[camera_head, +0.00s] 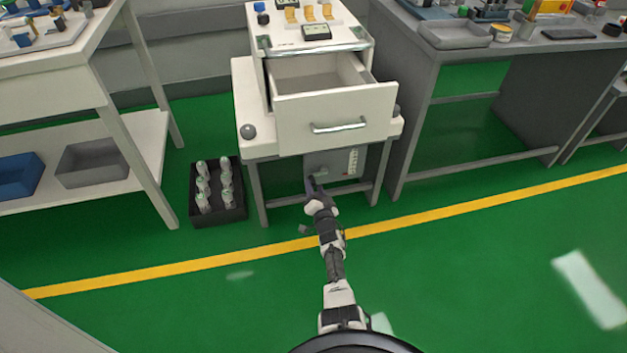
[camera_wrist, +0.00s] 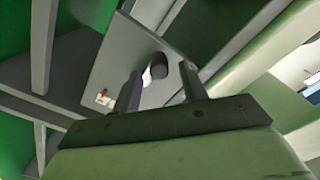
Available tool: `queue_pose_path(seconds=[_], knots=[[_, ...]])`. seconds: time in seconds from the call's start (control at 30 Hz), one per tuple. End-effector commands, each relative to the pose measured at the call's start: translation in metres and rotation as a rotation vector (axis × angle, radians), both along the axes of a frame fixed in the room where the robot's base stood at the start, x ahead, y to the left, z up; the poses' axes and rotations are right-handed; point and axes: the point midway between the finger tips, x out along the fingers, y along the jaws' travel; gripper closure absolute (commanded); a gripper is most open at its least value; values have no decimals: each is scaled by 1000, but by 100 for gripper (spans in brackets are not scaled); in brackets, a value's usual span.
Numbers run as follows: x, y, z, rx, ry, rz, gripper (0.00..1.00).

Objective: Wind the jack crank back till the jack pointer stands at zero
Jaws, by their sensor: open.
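The jack panel (camera_head: 337,160) is a grey plate under the cart, between its legs. A pale scale strip (camera_head: 353,162) stands at its right side; the pointer is too small to read. A crank arm (camera_head: 321,173) shows small and pale low on the panel. In the wrist view the crank's dark knob (camera_wrist: 160,71) stands out from the grey panel (camera_wrist: 127,50), between my two fingers as seen. My gripper (camera_head: 312,181) is in front of the panel at its lower left. Its fingers (camera_wrist: 162,76) are open and apart, with no clear contact on the knob.
The cart's drawer (camera_head: 335,118) stands open above my gripper. A black crate (camera_head: 232,214) with several bottles is on the floor at left. A grey bench (camera_head: 412,110) stands close at right. The green floor in front is clear.

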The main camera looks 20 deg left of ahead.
Motion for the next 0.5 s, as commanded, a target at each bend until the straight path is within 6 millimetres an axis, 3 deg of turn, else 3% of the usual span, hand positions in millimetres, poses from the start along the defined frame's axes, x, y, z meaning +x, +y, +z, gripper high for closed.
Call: queue_pose_path(seconds=[0.03,0.5], knots=[[-8,-8,7,0,3,-3,57],[-76,-52,4,1,2,-3,57]])
